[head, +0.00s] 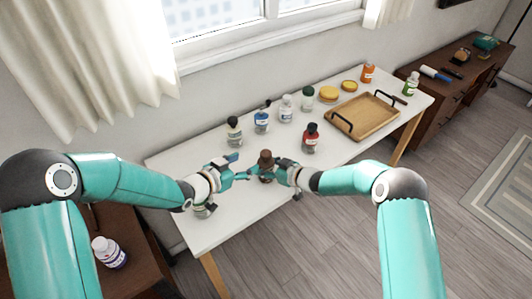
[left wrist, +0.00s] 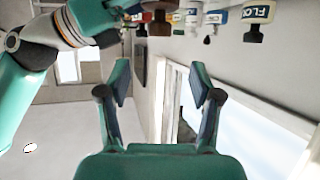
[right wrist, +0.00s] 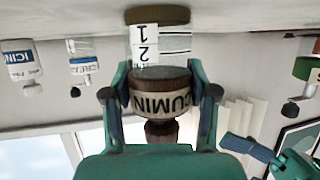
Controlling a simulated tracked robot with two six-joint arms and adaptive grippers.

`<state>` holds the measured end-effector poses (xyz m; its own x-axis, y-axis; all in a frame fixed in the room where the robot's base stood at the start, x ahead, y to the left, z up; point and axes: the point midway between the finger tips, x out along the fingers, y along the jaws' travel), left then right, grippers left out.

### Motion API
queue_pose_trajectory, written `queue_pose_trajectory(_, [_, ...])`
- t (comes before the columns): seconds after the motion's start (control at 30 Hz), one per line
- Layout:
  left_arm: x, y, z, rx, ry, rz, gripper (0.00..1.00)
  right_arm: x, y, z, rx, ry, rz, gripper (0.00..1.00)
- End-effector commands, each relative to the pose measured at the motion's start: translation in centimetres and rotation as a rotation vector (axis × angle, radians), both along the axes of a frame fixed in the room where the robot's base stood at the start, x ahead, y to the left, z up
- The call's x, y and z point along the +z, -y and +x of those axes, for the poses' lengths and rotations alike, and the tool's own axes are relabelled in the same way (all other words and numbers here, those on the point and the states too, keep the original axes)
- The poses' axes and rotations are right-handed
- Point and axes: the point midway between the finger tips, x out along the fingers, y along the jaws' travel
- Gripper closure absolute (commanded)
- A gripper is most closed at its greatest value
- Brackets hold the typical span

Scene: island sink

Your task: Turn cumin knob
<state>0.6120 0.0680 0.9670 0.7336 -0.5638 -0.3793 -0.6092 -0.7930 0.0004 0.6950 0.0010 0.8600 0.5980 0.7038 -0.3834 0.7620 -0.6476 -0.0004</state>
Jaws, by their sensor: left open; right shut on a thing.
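The cumin grinder (head: 265,157) stands on the white table with its brown top showing in the head view. In the right wrist view, which looks upside down, its brown upper part (right wrist: 160,100) carries a CUMIN label, and a 1 and 2 scale shows on the clear body. My right gripper (right wrist: 158,80) is shut on this brown labelled part, one finger on each side. My left gripper (head: 239,167) is open and empty just left of the grinder. In the left wrist view its fingers (left wrist: 160,80) are spread, and the grinder's brown top appears beyond them.
Several bottles, including a red one (head: 310,138) and a blue-labelled one (head: 261,122), stand behind and right of the grinder. A wooden tray (head: 372,127) lies farther right.

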Motion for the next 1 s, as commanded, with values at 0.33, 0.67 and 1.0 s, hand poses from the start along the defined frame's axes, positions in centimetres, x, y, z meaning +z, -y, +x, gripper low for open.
queue_pose_trajectory(0.33, [-2.0,3.0,3.6,-0.002,-0.005,0.004,0.36,0.0,0.0,0.0,0.0,0.0,0.0,0.81])
queue_pose_trajectory(0.67, [-4.0,5.9,7.6,0.0,-0.004,0.003,0.36,0.0,0.0,0.0,0.0,0.0,0.0,0.81])
queue_pose_trajectory(1.0, [-4.4,6.6,8.5,0.0,-0.004,0.002,0.36,0.0,0.0,0.0,0.0,0.0,0.0,0.81])
